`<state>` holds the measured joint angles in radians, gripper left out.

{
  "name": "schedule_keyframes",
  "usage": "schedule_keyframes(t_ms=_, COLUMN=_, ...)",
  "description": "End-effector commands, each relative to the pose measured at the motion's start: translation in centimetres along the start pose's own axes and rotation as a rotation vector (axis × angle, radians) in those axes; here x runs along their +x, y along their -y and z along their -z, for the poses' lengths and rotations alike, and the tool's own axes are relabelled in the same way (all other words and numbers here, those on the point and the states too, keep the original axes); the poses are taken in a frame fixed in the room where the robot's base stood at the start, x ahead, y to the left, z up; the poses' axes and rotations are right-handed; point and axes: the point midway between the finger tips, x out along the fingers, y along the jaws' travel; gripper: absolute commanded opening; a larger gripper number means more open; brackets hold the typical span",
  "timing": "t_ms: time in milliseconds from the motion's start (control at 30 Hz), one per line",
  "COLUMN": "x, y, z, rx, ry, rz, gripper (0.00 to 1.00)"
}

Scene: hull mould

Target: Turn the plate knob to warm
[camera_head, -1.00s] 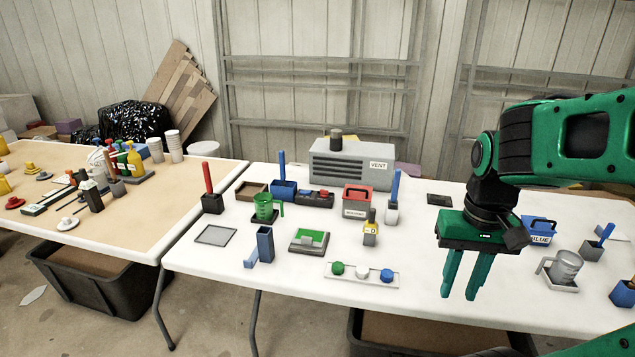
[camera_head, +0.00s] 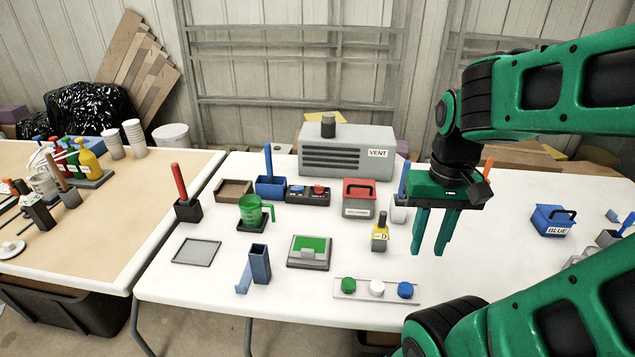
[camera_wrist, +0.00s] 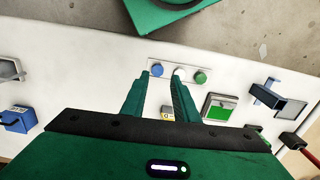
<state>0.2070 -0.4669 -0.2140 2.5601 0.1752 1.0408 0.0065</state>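No marking reading "warm" is legible, and I cannot tell for certain which thing is the plate knob. A grey square unit with a green top (camera_head: 309,250) lies mid-table; it also shows in the wrist view (camera_wrist: 219,108). A green jug (camera_head: 253,210) stands on a small dark base (camera_head: 256,224) behind it. A white strip (camera_head: 362,297) at the front edge carries green, white and blue round pieces.
A grey VENT box (camera_head: 345,150) stands at the back. A blue box (camera_head: 551,220) is at right. The front left table corner is clear.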

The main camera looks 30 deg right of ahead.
Motion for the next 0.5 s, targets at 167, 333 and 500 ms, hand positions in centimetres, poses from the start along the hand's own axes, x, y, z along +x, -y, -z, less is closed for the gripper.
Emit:
schedule_keyframes(t_ms=167, x=-1.0, y=-0.3, z=-0.1, rx=-0.029, ry=-0.014, rz=0.007, gripper=0.27)
schedule_keyframes(t_ms=333, x=-2.5, y=1.2, z=4.0, rx=-0.152, ry=-0.013, rz=0.004, gripper=0.27)
schedule_keyframes(t_ms=500, x=-4.0, y=3.6, z=9.8, rx=-0.334, ry=-0.017, rz=0.001, gripper=0.27)
